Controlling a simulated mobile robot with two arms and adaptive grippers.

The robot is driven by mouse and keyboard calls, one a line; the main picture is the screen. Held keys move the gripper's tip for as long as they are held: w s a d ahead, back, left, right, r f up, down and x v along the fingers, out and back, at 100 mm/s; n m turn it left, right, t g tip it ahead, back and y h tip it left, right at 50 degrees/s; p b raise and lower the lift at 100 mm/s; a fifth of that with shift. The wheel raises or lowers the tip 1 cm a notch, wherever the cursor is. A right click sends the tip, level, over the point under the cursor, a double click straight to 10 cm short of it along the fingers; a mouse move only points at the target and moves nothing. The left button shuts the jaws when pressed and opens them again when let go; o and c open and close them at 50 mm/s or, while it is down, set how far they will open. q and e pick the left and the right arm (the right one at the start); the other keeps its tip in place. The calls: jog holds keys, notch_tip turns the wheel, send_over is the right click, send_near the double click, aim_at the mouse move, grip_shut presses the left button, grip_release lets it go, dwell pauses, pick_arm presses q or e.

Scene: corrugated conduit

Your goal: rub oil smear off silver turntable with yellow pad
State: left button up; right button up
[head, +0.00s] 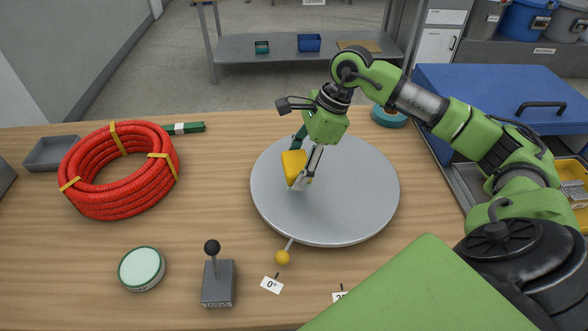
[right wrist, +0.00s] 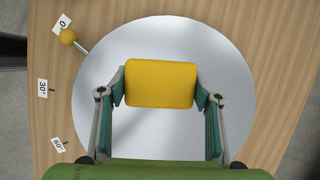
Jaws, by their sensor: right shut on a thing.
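The silver turntable (head: 350,205) is a round grey disc on the wooden table, right of centre in the head view. It also fills the middle of the right wrist view (right wrist: 232,75). My right gripper (head: 300,170) is shut on the yellow pad (head: 292,164), left of the disc's centre. In the right wrist view the pad (right wrist: 160,82) sits between both fingers over the disc. I cannot tell whether the pad touches the surface. I make out no oil smear on the visible part of the disc; the pad and gripper hide some of it. My left gripper is not in view.
A yellow-knobbed handle (head: 282,257) sticks out from the disc's front, by a 0° label (head: 271,285). A lever box (head: 218,283), a round tin (head: 141,268) and a red conduit coil (head: 120,170) are to the left. A blue lidded case (head: 490,95) is at right.

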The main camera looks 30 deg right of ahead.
jog(key=shift+w+a+r+p, duration=0.1)
jog(key=shift+r+p, duration=0.3)
jog(key=shift+r, duration=0.55)
jog(key=shift+r+p, duration=0.4)
jog(key=shift+r, duration=0.4)
jog(key=shift+a, duration=0.1)
